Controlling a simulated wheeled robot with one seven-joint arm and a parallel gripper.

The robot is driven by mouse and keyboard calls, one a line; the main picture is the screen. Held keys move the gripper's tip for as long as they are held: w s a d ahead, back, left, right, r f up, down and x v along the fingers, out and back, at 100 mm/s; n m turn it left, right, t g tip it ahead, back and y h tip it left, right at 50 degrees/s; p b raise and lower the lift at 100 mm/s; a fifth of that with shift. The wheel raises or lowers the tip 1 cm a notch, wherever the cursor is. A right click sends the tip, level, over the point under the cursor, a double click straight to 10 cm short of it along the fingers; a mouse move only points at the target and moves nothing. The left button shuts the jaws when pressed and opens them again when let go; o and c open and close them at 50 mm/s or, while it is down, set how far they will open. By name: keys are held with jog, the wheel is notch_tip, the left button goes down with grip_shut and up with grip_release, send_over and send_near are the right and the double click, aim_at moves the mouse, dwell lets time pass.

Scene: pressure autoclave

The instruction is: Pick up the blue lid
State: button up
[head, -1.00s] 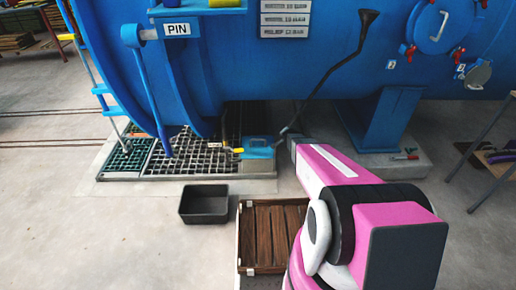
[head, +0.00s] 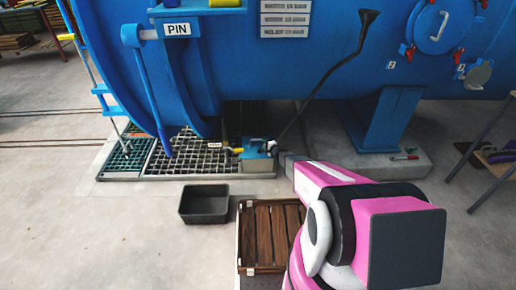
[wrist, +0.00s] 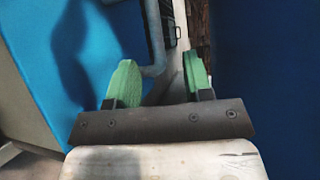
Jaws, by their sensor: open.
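In the head view a small light-blue box-like thing (head: 254,152) sits at the right end of the floor grating, under the big blue vessel. It is the likeliest place of the blue lid, but I cannot make out a separate lid. My arm reaches from the lower right to just beside it; my gripper is too small or hidden to make out there. In the wrist view my gripper (wrist: 160,80) is open, its two green fingers apart with nothing held between them. A bright blue surface (wrist: 70,60) lies close beyond the left finger; I cannot tell what it belongs to.
A yellow-ended handle (head: 234,150) lies left of the light-blue thing. A long black lever (head: 325,75) slants down close to my arm. A dark grey bin (head: 204,207) and a slatted wooden crate (head: 270,235) stand in front. The floor at left is free.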

send_over(258, 144)
jog(key=s, duration=0.3)
jog(key=shift+w+d+f, duration=0.15)
jog(key=shift+d+f, duration=0.05)
jog(key=shift+f, duration=0.25)
jog(key=shift+w+d+f, duration=0.1)
jog(key=shift+d+f, duration=0.05)
jog(key=shift+f, duration=0.25)
grip_shut()
jog(key=shift+r, duration=0.1)
dwell(0.4)
